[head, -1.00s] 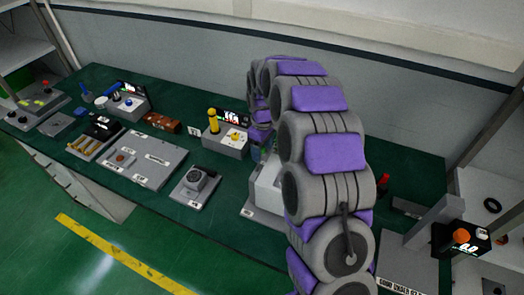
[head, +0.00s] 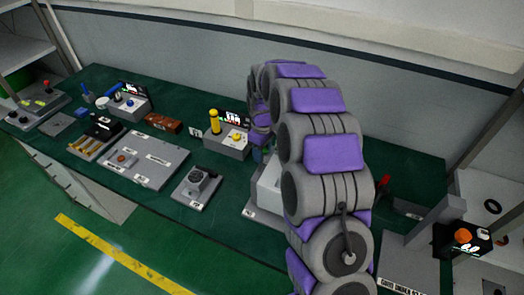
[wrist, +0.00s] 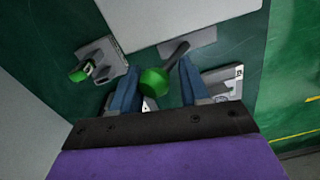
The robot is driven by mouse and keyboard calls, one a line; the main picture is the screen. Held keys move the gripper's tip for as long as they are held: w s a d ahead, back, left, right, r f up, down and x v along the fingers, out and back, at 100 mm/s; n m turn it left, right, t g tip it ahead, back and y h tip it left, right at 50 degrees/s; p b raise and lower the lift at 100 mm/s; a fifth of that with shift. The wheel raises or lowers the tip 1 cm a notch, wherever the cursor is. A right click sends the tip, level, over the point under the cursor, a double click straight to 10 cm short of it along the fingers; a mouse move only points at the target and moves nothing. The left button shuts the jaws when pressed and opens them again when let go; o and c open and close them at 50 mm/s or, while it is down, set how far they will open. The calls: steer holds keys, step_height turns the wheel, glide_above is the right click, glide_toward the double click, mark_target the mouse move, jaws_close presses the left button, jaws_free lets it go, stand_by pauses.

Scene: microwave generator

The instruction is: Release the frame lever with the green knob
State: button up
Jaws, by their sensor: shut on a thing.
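The green knob (wrist: 153,82) sits at the end of a grey lever (wrist: 178,52) in the wrist view. The lever runs up and right to a grey plate beside a large pale box (wrist: 180,15). My gripper (wrist: 157,85) has its two blue fingers on either side of the knob and is shut on it. In the head view my arm covers most of the pale box (head: 268,190) and the lever. The fingers are mostly hidden there.
Another green-topped part (wrist: 82,72) stands on a grey plate left of my fingers. A dial box (head: 197,187) and a yellow-knob box (head: 232,143) stand left of my arm. A red handle (head: 383,181) shows to its right. The green bench (head: 235,222) has bare patches.

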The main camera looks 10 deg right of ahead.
steer(key=shift+w+d, duration=0.1)
jaws_close()
